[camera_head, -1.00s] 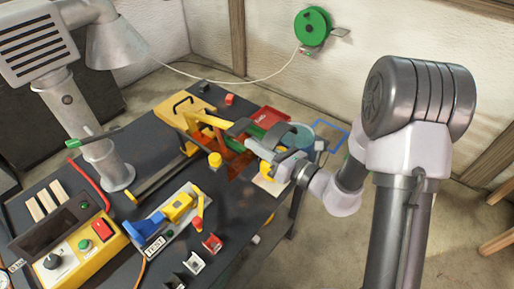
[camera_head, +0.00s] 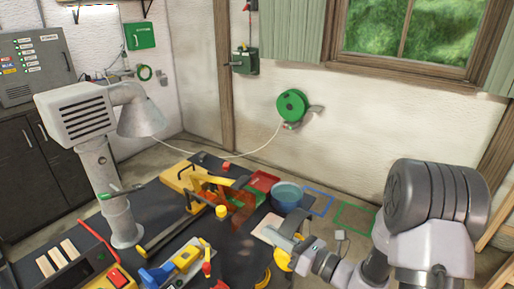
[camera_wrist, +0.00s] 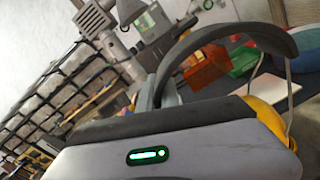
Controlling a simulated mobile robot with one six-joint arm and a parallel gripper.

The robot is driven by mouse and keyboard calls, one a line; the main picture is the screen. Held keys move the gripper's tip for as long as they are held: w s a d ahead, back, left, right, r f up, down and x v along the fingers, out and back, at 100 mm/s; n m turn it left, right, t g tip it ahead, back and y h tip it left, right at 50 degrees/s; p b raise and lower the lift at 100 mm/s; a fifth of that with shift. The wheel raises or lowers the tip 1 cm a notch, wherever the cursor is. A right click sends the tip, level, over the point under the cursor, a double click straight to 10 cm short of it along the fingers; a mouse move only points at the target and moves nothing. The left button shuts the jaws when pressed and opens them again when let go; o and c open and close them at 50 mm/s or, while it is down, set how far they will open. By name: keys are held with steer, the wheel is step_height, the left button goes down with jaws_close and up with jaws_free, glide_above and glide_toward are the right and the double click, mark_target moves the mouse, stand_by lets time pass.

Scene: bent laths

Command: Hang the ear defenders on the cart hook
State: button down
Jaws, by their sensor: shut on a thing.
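My gripper (camera_head: 298,244) is shut on the ear defenders, which have a dark curved headband (camera_head: 288,222) and a yellow ear cup (camera_head: 282,261). They are held at the right front edge of the dark workbench (camera_head: 232,258). In the wrist view the headband (camera_wrist: 232,36) arches above my gripper (camera_wrist: 165,88), and a yellow cup (camera_wrist: 270,117) shows at the right, partly hidden behind my wrist. The other cup is not clear. I cannot make out a cart or its hook in these frames.
A grey extraction hood (camera_head: 140,112) stands at left. A green hose reel (camera_head: 292,105) is on the wall.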

steer(key=s+d+f+m+t+h, duration=0.3)
steer(key=d+f+m+t+h, duration=0.15)
steer(key=d+f+h, duration=0.35)
steer(key=w+a+r+n+g+y, duration=0.3)
steer(key=a+r+n+g+y, duration=0.2)
steer(key=a+r+y, duration=0.3)
steer(key=shift+w+a+r+y, duration=0.3)
steer(key=shift+a+r, duration=0.3)
steer(key=shift+a, duration=0.15)
steer(key=shift+g, duration=0.25)
